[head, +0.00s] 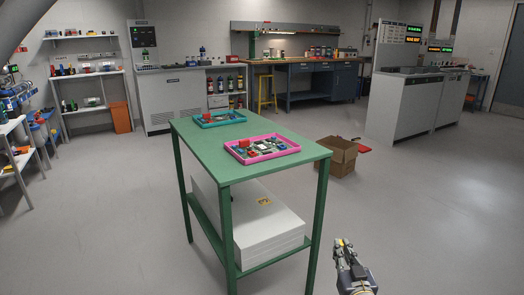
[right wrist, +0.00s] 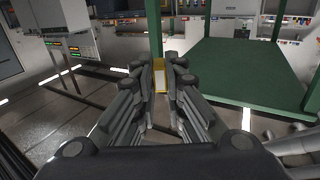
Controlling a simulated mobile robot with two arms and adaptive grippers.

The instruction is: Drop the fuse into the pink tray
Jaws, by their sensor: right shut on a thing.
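The pink tray (head: 272,157) sits on the near right part of the green table, with several small parts in it. My right gripper (head: 343,243) is low at the right of the table in the head view, apart from table and tray. In the right wrist view its fingers (right wrist: 159,77) are shut on a small pale piece with yellowish edges, the fuse (right wrist: 159,76). My left gripper is not in view.
The green table (head: 200,137) also holds a teal tray (head: 220,124) at its far end. White panels (head: 270,235) lie on its lower shelf. An open cardboard box (head: 338,155) stands on the floor behind. The floor on the right is clear.

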